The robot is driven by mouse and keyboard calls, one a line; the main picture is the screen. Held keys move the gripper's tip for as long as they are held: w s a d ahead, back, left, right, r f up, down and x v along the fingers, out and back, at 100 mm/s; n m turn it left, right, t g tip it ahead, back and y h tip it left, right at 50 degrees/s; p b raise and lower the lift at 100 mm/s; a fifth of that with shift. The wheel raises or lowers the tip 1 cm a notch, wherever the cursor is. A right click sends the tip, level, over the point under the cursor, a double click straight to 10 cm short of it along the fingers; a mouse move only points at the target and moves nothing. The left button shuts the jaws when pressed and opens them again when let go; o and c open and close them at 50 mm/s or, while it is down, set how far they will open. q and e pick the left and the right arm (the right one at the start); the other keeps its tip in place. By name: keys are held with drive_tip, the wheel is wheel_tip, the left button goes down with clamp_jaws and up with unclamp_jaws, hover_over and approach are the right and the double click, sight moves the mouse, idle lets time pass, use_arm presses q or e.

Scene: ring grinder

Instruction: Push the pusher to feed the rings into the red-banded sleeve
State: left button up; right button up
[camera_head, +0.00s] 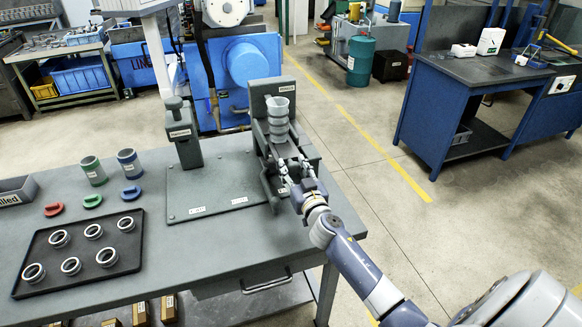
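My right gripper (293,168) is at the front of the dark grinder fixture (258,105) on the bench. Its fingers are close to the lower part of the fixture; whether they hold a part there is too small to tell. A grey stepped cylinder with a flared open top (278,112) stands upright in the fixture, just above the fingers. I see no red band on it. I cannot clearly make out the pusher; it may be hidden by the gripper. A red piece (54,209) lies on the bench at the left. My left gripper is out of view.
A black tray (88,268) holds several metal rings. A green-banded sleeve (93,171), a blue-banded sleeve (129,163) and green and blue pieces stand or lie behind it. A dark post (183,132) rises left of the fixture. The base plate's front is clear.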

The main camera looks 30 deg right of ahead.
sight(290, 160)
drive_tip(key=c, duration=0.4)
drive_tip(key=shift+w, duration=0.1)
drive_tip(key=shift+b+x, duration=1)
drive_tip(key=shift+x, duration=2.15)
drive_tip(key=shift+r, duration=0.15)
drive_tip(key=shift+p+v, duration=0.85)
drive_tip(key=shift+v, duration=2.4)
drive_tip(key=o, duration=1)
drive_tip(key=shift+c, duration=0.2)
